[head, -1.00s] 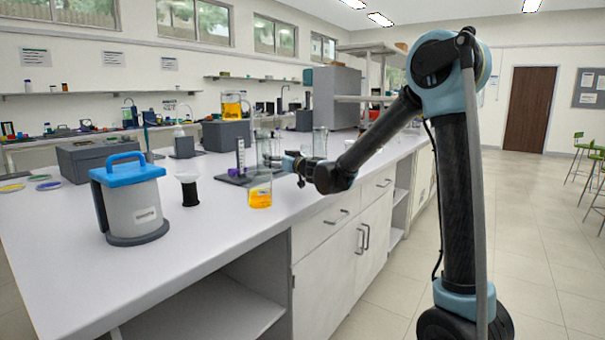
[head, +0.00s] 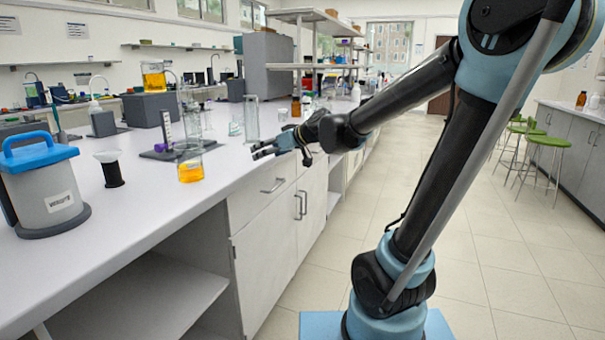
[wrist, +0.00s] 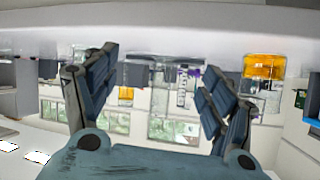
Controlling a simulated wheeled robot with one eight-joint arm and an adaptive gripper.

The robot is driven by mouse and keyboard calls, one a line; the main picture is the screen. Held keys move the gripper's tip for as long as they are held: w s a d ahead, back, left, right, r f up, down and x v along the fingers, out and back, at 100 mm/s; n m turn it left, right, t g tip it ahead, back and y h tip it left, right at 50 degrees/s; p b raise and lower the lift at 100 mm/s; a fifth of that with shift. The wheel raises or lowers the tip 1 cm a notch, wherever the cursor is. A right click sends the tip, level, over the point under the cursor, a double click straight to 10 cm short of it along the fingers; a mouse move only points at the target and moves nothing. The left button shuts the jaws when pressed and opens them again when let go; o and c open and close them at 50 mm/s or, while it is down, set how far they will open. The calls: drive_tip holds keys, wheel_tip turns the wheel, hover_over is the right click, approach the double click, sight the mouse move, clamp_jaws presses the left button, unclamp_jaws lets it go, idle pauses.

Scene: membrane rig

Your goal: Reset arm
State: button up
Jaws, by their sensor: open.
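My gripper (head: 264,150) is open and empty beside the front edge of the white bench (head: 215,172), apart from the glassware. In the wrist view its two dark fingers (wrist: 152,95) stand wide apart with nothing between them. The wrist picture looks upside down. A beaker with orange liquid (head: 190,170) stands on the bench to the left of the gripper. Another beaker of orange liquid (head: 153,75) sits on a grey box further back; orange liquid also shows in the wrist view (wrist: 263,67).
A grey canister with a blue lid (head: 45,190) and a small black stand with a white funnel (head: 111,170) are at the left. A tall clear glass vessel (head: 251,118) stands behind the gripper. The floor (head: 500,250) at the right is open up to green stools (head: 550,149).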

drive_tip(key=s+d+f+m+g+h, duration=0.1)
drive_tip(key=s+d+f+m+h, duration=0.2)
drive_tip(key=s+d+f, duration=0.3)
drive_tip(key=s+d+f+m+g+h, duration=0.2)
drive_tip(key=s+d+f, duration=0.5)
drive_tip(key=s+d, duration=0.4)
drive_tip(key=s+d+f+m+g+h, duration=0.2)
drive_tip(key=s+d+f+m+h, duration=0.2)
drive_tip(key=d, duration=0.9)
drive_tip(key=s+f+h, duration=0.1)
drive_tip(key=s+f, duration=0.2)
drive_tip(key=s, duration=0.2)
drive_tip(key=shift+d+f, duration=0.15)
drive_tip(key=shift+d, duration=0.2)
drive_tip(key=shift+w+f, duration=0.2)
drive_tip(key=shift+w, duration=0.25)
